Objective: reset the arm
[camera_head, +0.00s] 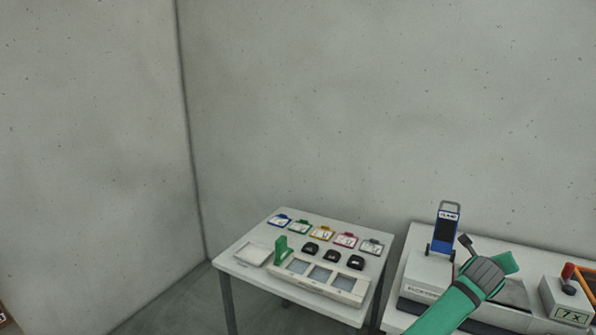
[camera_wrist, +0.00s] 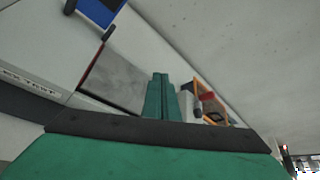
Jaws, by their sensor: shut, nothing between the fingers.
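My green arm reaches in from the bottom right of the head view, over the white machine bench. My gripper (camera_head: 513,261) is at its end, past the dark grey wrist. In the wrist view my gripper (camera_wrist: 160,76) shows its green fingers close together, with nothing seen between them. It is held above the bench, near a grey panel (camera_wrist: 118,78) set in the white surface. Part of the bench behind my arm is hidden.
A small blue trolley (camera_head: 446,228) stands at the back of the white bench (camera_head: 424,270). A box with a red-topped lever (camera_head: 568,298) and orange frame are at right. A table (camera_head: 240,252) at left bears coloured tags and black pieces. Concrete walls (camera_head: 370,110) stand behind.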

